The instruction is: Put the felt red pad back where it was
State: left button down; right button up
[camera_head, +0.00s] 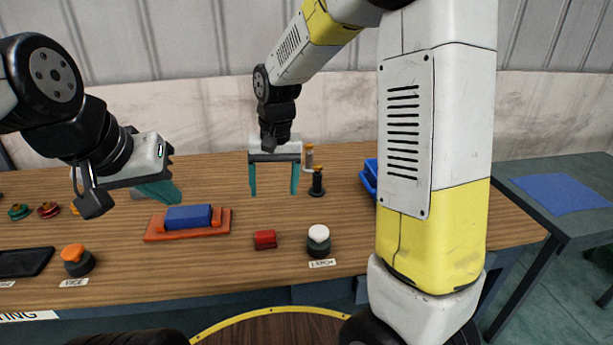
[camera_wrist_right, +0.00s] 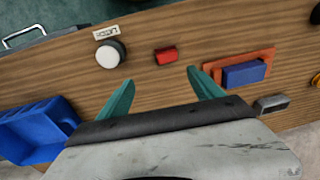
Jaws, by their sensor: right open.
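A small red piece (camera_head: 265,239), which looks like the red pad, lies on the wooden bench between the orange plate and the white-topped button. In the right wrist view the red piece (camera_wrist_right: 166,55) lies beyond my fingertips, apart from them; its felt surface cannot be made out. My right gripper (camera_head: 273,191) is open and empty above the bench, behind the red piece in the head view. Its teal fingers (camera_wrist_right: 160,77) also show in the wrist view. My left gripper (camera_head: 158,189) hangs above the left of the bench; its finger gap is not clear.
A blue block (camera_head: 188,217) sits on the orange plate (camera_head: 160,236). The white-topped button (camera_head: 319,240) and orange-topped button (camera_head: 76,259) stand near the front edge. A blue bin (camera_wrist_right: 30,133) is partly hidden by my right arm in the head view. A dark post (camera_head: 317,183) stands behind.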

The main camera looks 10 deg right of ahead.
jog(key=s+d+r+t, duration=0.2)
jog(key=s+d+r, duration=0.3)
jog(key=s, duration=0.3)
jog(key=s+d+r+t+y, duration=0.1)
jog(key=s+d+r+t, duration=0.2)
jog(key=s+d+r, duration=0.3)
jog(key=s+r, duration=0.1)
jog(key=s, duration=0.2)
jog(key=shift+s+n, duration=0.3)
